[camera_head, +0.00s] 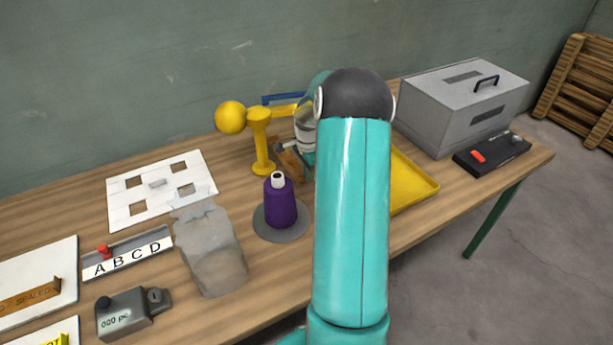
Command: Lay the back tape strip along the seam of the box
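A white sheet (38,268) at the far left carries a brown strip (30,294) marked with lettering that seems to read "SEALED". A second white sheet (35,334) below it carries a yellow strip (52,341), cut off by the picture edge. A large grey box (425,112) with a dark handle and dark slots stands at the back right; I cannot tell whether it is the box to be taped. My arm covers the middle of the view. My gripper is mostly hidden behind it, near a small brown and grey object (291,160); its fingers are not clear.
A yellow tray (408,185) is partly behind my arm. A black switch box (492,154) sits near the right end.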

